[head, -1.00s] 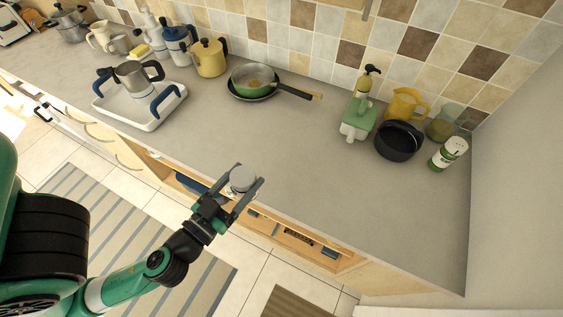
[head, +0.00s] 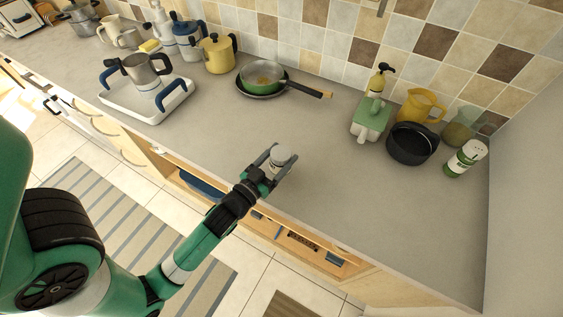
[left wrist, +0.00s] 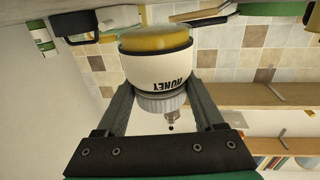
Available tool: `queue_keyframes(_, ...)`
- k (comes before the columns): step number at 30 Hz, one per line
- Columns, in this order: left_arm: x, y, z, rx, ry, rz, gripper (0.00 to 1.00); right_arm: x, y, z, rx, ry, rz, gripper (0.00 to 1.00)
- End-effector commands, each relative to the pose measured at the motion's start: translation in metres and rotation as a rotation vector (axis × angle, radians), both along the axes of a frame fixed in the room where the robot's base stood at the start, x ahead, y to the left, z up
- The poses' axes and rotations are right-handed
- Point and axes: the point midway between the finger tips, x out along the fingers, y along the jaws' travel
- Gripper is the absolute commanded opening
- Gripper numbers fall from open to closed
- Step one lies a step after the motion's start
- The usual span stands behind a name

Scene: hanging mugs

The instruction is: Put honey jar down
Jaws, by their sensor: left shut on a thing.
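The honey jar (head: 282,154) has a grey-white lid that faces up in the head view. My left gripper (head: 278,165) is shut on it, with one finger on each side, over the front part of the counter (head: 350,210). In the left wrist view the jar (left wrist: 158,66) appears upside down, with a white body, the word HONEY, a yellow base and a grey lid between the fingers. I cannot tell whether its base touches the counter. My right gripper is not in view.
A black pot (head: 411,144), green box-shaped container (head: 371,119), yellow jug (head: 421,106) and green-white canister (head: 466,158) stand at the back right. A green pan (head: 262,79) is behind. A white tray (head: 180,102) is at left. Counter around the jar is clear.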

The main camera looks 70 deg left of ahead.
Motion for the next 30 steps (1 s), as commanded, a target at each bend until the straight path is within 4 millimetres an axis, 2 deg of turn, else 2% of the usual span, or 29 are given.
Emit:
queue_keyframes(2,0.004,0.003,-0.006,0.001,0.001,0.001,0.0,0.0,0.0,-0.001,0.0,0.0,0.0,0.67)
queue_keyframes(4,0.004,0.003,-0.023,0.0,0.002,0.0,0.0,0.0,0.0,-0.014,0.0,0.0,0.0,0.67)
queue_keyframes(7,0.004,0.003,-0.037,0.002,0.001,0.0,0.0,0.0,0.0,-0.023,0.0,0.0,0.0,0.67)
queue_keyframes(17,0.004,0.002,-0.039,0.0,0.0,-0.001,0.0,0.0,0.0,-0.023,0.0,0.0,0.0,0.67)
queue_keyframes(18,0.003,0.002,-0.039,-0.001,0.002,0.0,0.73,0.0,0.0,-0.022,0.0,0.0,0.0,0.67)
queue_keyframes(22,0.003,0.002,-0.038,-0.001,0.002,0.0,0.96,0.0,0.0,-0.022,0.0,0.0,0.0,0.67)
queue_keyframes(23,0.003,0.002,-0.038,-0.001,0.002,0.0,1.0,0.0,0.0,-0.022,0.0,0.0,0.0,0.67)
queue_keyframes(30,0.003,0.002,-0.038,-0.001,0.002,0.0,1.0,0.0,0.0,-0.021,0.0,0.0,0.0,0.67)
